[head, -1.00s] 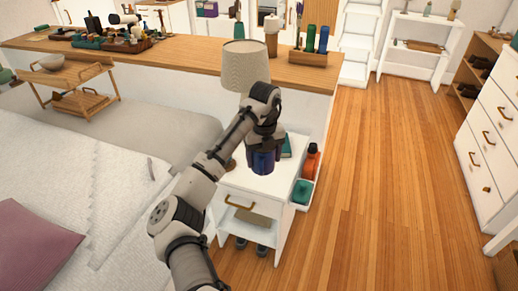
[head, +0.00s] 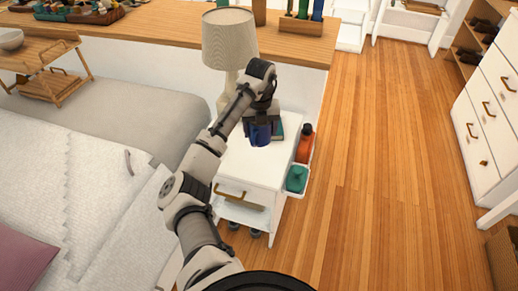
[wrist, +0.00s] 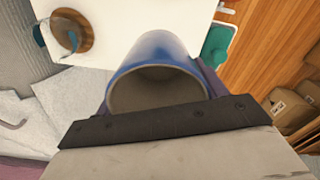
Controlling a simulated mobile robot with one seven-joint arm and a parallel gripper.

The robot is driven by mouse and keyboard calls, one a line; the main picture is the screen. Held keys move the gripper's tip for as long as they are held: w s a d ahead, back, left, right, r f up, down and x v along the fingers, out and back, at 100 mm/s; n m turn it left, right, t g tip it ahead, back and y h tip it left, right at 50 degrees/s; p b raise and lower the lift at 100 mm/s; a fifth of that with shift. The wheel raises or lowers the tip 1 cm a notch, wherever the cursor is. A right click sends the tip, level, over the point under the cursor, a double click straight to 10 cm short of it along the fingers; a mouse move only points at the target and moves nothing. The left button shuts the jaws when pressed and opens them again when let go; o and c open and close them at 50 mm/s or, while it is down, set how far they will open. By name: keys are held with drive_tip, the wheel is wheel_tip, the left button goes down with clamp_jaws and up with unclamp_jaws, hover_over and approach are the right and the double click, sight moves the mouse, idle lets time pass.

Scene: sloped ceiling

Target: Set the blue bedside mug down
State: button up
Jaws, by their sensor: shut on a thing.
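The blue mug (head: 261,134) is in my gripper (head: 262,118), over the white nightstand (head: 240,165). In the wrist view the mug (wrist: 155,52) is seen from above, with its grey inside open toward the camera. My gripper (wrist: 155,110) is shut on it. The nightstand top (wrist: 125,20) lies beyond the mug in that view. I cannot tell whether the mug's base touches the top.
A lamp (head: 229,40) stands behind my gripper, and a teal book (head: 278,130) lies by the mug. A side holder has an orange bottle (head: 304,143) and a teal container (head: 296,179). The nightstand's front is clear. The bed (head: 70,190) is left.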

wheel_tip(320, 180, down, 11)
drive_tip(key=shift+r+p, duration=0.2)
drive_tip(key=shift+p, duration=0.45)
drive_tip(key=shift+f, duration=0.2)
drive_tip(key=o, duration=1.2)
drive_tip(key=shift+r, duration=0.1)
wheel_tip(320, 180, up, 12)
drive_tip(key=shift+r+b, duration=0.15)
drive_tip(key=shift+b, duration=1)
